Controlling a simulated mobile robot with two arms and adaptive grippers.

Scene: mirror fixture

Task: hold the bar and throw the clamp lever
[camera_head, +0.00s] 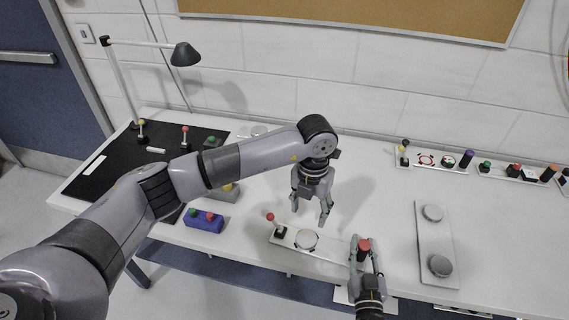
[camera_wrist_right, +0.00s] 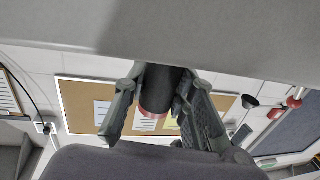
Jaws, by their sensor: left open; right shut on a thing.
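A narrow white plate (camera_head: 284,243) near the table's front edge carries a lever with a red ball knob (camera_head: 270,217) at its left end and a pale round disc (camera_head: 306,239) beside it. My right gripper (camera_head: 366,250) is shut on a dark upright cylinder with a red end, which looks like the bar (camera_head: 364,244). The bar sits between the fingers in the right wrist view (camera_wrist_right: 158,92); its lower end is hidden. My left gripper (camera_head: 309,214) is open and empty, pointing down behind the disc, to the right of the red-knobbed lever.
A blue box with green and red buttons (camera_head: 204,220) stands left of the plate. A plate with two grey round knobs (camera_head: 434,240) lies at right. A strip of small controls (camera_head: 480,168) runs along the back right. A black mat (camera_head: 110,165) and lamp (camera_head: 185,54) are at left.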

